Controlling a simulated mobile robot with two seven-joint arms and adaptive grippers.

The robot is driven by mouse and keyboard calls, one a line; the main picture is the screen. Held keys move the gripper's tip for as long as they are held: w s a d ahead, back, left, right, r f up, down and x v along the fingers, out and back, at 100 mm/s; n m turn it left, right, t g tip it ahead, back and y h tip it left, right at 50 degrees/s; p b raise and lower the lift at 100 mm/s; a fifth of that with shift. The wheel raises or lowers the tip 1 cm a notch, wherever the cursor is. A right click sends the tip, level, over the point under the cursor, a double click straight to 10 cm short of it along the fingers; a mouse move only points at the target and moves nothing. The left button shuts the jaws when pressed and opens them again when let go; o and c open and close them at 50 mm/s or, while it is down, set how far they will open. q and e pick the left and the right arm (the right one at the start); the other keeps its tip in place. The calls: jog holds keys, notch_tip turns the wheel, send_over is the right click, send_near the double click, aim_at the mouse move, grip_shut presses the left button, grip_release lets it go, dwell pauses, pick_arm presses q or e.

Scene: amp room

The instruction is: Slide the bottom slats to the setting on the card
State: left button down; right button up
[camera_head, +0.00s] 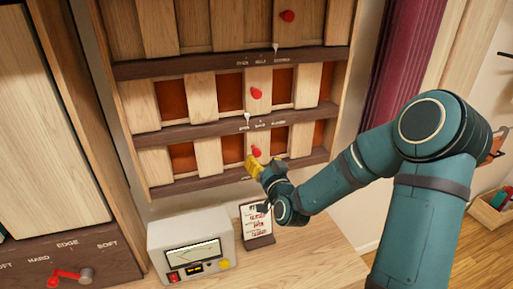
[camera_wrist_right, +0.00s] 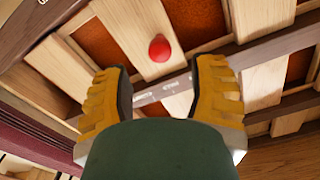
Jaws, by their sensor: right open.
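The bottom slats (camera_head: 212,155) are pale wood boards with dark orange gaps showing between them. Their red knob (camera_head: 256,152) sticks out near the lower rail. My right gripper (camera_head: 253,168), with yellow fingers, is just below this knob. In the right wrist view my right gripper (camera_wrist_right: 162,85) is open and empty, its fingers apart. A red knob (camera_wrist_right: 159,47) on a slat shows beyond the fingertips, between them and not touched. The card (camera_head: 256,222) stands on the counter with black and red lines, too small to read surely. My left gripper is out of view.
The middle slats (camera_head: 201,97) and top slats (camera_head: 236,25) have their own red knobs above. A grey meter box (camera_head: 192,241) stands on the counter left of the card. A red crank (camera_head: 70,277) sits on the left panel. My right arm crosses the right side.

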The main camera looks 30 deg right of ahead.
aim_at(258, 154)
jog(key=x, duration=0.6)
jog(key=shift+w+p, duration=0.1)
jog(key=shift+p, duration=0.25)
grip_shut()
